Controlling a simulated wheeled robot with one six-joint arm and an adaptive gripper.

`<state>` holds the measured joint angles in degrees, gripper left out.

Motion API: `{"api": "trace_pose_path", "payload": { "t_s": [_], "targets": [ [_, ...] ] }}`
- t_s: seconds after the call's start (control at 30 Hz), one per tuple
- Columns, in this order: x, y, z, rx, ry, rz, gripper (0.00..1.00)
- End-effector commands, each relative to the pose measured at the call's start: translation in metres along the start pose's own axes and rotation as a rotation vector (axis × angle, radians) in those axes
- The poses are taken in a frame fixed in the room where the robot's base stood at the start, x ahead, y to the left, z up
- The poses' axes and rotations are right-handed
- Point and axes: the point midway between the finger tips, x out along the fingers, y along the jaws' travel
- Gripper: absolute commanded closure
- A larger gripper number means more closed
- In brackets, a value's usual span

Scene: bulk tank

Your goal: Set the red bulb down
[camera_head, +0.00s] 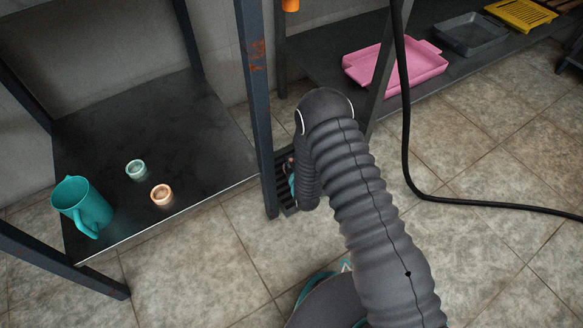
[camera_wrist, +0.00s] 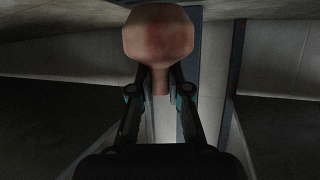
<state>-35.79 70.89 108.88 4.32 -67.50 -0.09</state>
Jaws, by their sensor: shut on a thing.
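The red bulb (camera_wrist: 158,36) fills the top middle of the wrist view, its wide faceted, dull reddish end up in the picture and its narrow stem pointing down. My gripper (camera_wrist: 160,80) is shut on the bulb, with a finger on either side of its narrower part. In the head view my grey ribbed arm hides most of the gripper. Only a sliver of teal and dark parts shows beside the dark post, left of the arm, and I cannot make out the bulb there.
A dark low shelf (camera_head: 215,150) at left holds a teal jug (camera_head: 72,207), a small green cup (camera_head: 136,169) and a small orange cup (camera_head: 162,194). A dark post (camera_head: 256,100) stands close to my arm. At right are a pink tray (camera_head: 425,67), a grey tray (camera_head: 470,35) and a black hose (camera_head: 407,130).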

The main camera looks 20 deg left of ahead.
Motion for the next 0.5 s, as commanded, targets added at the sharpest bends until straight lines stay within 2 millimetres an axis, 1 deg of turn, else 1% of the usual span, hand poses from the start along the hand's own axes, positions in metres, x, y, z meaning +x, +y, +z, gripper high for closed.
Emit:
{"api": "trace_pose_path", "payload": {
  "t_s": [0.03, 0.1, 0.2, 0.5],
  "targets": [
    [0.003, 0.0, 0.009, 0.0, -0.002, 0.0, 1.0],
    [0.007, 0.0, 0.019, 0.0, -0.002, 0.0, 1.0],
    [0.011, 0.0, 0.029, 0.0, -0.001, 0.0, 1.0],
    [0.012, 0.0, 0.03, 0.0, 0.001, -0.001, 1.0]
  ]
}}
